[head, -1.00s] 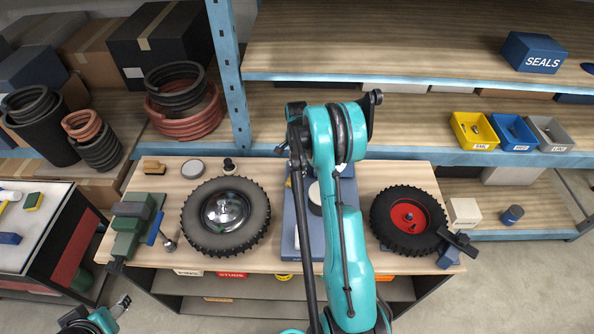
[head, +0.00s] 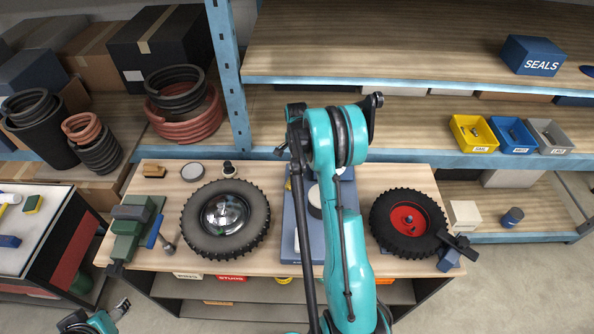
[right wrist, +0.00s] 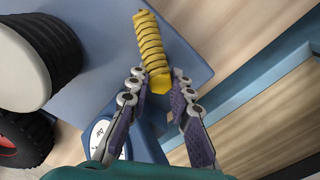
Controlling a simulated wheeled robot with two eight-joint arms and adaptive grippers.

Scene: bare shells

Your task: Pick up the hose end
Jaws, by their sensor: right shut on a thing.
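A yellow ribbed hose end (right wrist: 152,45) shows in the right wrist view, above a blue surface (right wrist: 100,70). My right gripper (right wrist: 160,88) has its two purple-padded fingers on either side of the hose's smooth yellow tip and is shut on it. In the head view the right gripper and the hose are mostly hidden behind my teal right wrist, over the blue panel (head: 289,230) in the middle of the bench. My left gripper (head: 122,306) is low at the left edge of the head view, away from the bench, too small to tell open from shut.
On the wooden bench (head: 160,260), a large tyre with a chrome hub (head: 200,240) lies to the left and a red-hubbed wheel (head: 408,217) to the right. A green vise (head: 130,230) stands at the left end. A blue shelf upright (head: 229,80) and shelves stand behind.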

